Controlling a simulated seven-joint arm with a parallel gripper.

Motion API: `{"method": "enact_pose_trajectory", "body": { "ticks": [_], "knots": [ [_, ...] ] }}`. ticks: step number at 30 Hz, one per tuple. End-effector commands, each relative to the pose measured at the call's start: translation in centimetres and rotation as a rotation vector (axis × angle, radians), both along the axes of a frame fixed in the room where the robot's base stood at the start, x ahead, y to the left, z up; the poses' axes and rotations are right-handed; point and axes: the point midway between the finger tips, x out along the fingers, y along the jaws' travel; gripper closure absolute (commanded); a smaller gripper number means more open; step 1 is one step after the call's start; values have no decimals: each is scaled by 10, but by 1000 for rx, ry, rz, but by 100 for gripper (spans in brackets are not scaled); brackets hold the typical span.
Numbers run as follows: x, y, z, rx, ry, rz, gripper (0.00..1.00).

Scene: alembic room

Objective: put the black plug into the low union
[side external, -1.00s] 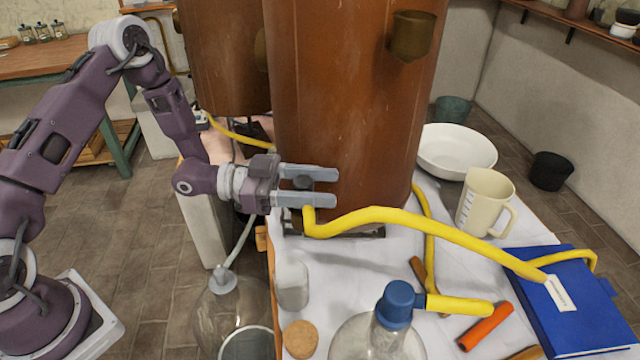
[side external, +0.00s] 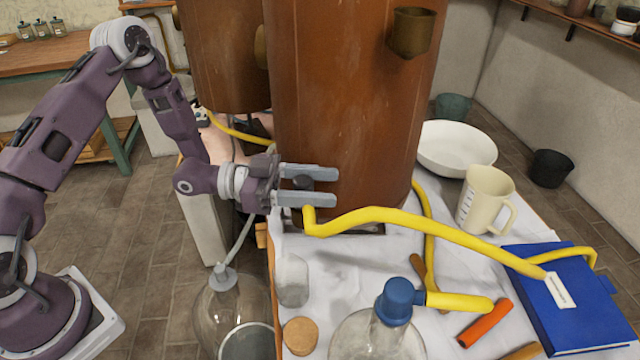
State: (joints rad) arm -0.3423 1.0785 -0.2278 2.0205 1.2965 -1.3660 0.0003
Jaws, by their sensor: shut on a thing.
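My gripper (side external: 336,187) is level in front of the lower part of the large copper vessel (side external: 350,95), its two grey fingers pointing right. A small dark piece, which looks like the black plug (side external: 302,182), sits between the fingers near the palm, partly covered by them. I cannot make out the low union; it may be hidden behind the fingers or the vessel. I cannot tell whether the plug touches any fitting.
A yellow hose (side external: 400,216) runs from just below the fingers to a blue book (side external: 575,305). A glass flask with a blue cap (side external: 395,305), a cork (side external: 300,335), a jug (side external: 485,200) and a white bowl (side external: 455,150) stand around. A large glass bottle (side external: 225,305) is at front left.

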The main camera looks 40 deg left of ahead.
Motion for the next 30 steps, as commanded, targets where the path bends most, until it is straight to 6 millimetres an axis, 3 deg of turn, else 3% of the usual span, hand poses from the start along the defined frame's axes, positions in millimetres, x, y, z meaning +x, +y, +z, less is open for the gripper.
{"method": "enact_pose_trajectory", "body": {
  "ticks": [30],
  "knots": [
    [0, 0, -6, 0, 1, 0, 92]
  ]
}}
